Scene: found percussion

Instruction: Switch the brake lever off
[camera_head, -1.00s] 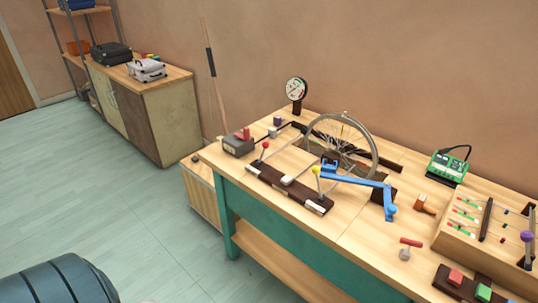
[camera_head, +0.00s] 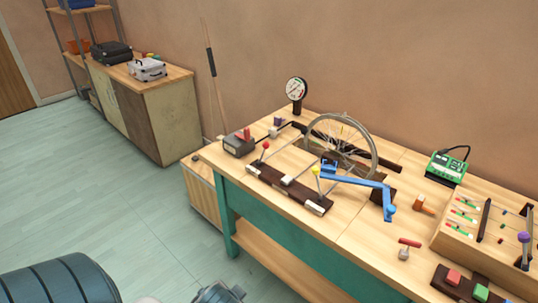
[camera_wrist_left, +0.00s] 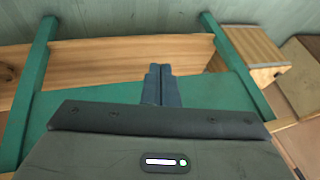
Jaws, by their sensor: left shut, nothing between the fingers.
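I cannot tell for certain which is the brake lever. A spoked wheel (camera_head: 322,131) stands behind them, with a blue crank arm (camera_head: 352,181) in front of it. In the left wrist view my left gripper (camera_wrist_left: 161,72) is shut and empty, in front of the bench's teal frame. In the head view only parts of my left arm show at the bottom edge, well short of the levers. My right gripper is out of view.
The bench's front edge (camera_head: 275,209) lies between my arm and the levers. A grey box with a red top (camera_head: 238,145) and a gauge (camera_head: 297,90) stand near the left end. A green device (camera_head: 447,168) and a slotted wooden box (camera_head: 455,238) are at right.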

